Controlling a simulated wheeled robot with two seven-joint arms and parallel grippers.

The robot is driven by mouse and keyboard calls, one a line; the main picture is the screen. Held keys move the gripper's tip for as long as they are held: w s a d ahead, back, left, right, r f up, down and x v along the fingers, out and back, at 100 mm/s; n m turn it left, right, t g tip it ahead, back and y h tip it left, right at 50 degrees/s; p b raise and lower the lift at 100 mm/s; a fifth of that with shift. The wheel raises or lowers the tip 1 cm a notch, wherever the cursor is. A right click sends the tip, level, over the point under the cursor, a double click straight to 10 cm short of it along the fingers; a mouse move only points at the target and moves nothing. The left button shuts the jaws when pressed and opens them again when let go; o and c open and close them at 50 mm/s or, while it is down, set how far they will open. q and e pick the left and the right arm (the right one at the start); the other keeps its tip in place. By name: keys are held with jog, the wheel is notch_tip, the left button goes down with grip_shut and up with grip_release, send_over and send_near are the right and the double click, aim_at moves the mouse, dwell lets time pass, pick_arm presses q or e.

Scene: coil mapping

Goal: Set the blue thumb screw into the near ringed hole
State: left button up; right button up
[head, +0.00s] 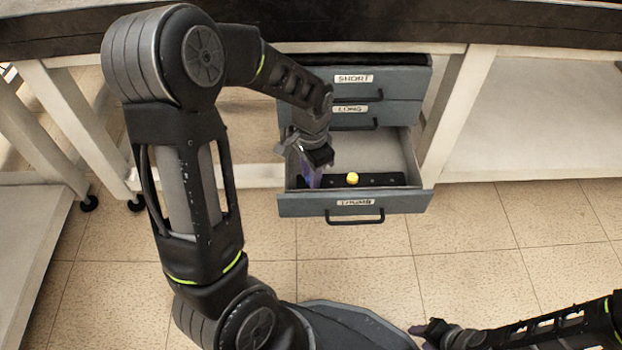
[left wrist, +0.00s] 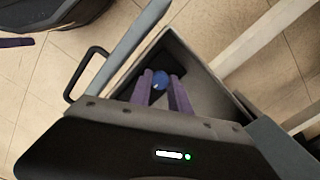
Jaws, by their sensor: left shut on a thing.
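The blue thumb screw (left wrist: 160,81) shows in the left wrist view between the purple fingertips of my left gripper (head: 309,180), which is shut on it. My left gripper is in the left part of the open bottom drawer (head: 352,205), over the left end of a dark strip (head: 384,180). A yellow knob (head: 352,178) sits on that strip, right of the gripper. I cannot make out a ring around any hole. My right gripper (head: 432,332) is low at the right, away from the drawer; its jaw opening is unclear.
Two shut drawers, labelled SHORT (head: 353,78) and LONG (head: 349,109), are above the open one. A dark worktop (head: 400,22) overhangs the unit. The tiled floor (head: 500,240) in front is clear.

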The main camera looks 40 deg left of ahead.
pick_arm(q)
grip_shut()
jog(key=shift+r, duration=0.2)
jog(key=shift+r+p, duration=0.35)
jog(key=shift+p, duration=0.2)
jog(key=shift+r+p, duration=1.1)
jog(key=shift+r+p, duration=1.65)
jog(key=shift+r, duration=0.1)
